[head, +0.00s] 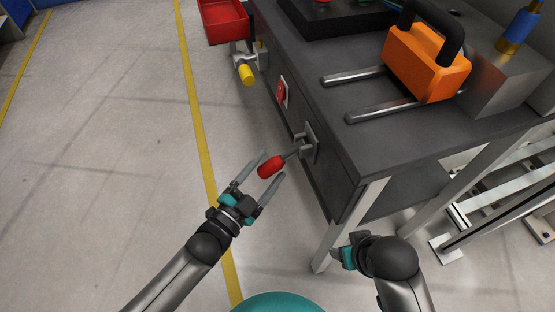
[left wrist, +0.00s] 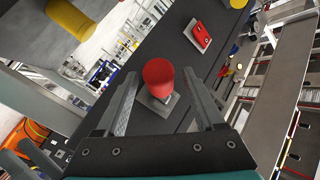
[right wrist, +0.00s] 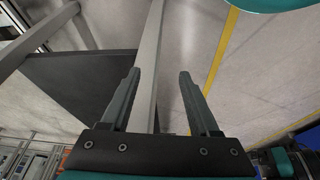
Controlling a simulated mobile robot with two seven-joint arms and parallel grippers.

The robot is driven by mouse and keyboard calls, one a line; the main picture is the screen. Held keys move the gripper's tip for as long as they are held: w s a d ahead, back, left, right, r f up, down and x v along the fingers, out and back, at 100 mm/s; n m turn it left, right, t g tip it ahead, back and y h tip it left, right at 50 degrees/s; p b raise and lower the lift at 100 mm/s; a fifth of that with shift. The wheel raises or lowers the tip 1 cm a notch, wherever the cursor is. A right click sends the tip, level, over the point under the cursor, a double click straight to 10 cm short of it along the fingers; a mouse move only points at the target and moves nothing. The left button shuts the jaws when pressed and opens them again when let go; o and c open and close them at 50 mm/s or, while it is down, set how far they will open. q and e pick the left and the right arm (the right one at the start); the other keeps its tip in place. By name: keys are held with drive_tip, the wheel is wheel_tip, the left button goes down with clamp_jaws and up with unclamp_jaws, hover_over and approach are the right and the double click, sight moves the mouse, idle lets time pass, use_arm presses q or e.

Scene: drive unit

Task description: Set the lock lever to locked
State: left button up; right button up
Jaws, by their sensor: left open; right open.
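A lever with a red grip (head: 269,167) sticks out from a metal bracket (head: 306,143) on the side panel of the dark workbench. In the left wrist view the red grip (left wrist: 158,74) shows end-on, in front of its plate. My left gripper (head: 273,168) is open, with its fingertips on either side of the red grip; I cannot tell whether they touch it. My right gripper (head: 340,253) is open and empty, low beside the bench's front leg; its fingers also show in the right wrist view (right wrist: 159,76). No lock marking is readable.
A yellow-handled part (head: 246,74) and a red switch on a plate (head: 281,91) sit further along the same panel. An orange block with a black handle (head: 428,65) and two metal rods are on the bench top (head: 330,118). The floor at left is clear.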

sight(277, 158)
use_arm(q)
drive_tip(key=shift+b+x, duration=0.65)
drive_tip(key=shift+x, duration=1.55)
use_arm(e)
drive_tip(key=shift+w+r+t, duration=0.1)
drive_tip(key=shift+r+t, duration=0.2)
drive_tip(key=shift+r, duration=1.45)
use_arm(q)
clamp_jaws()
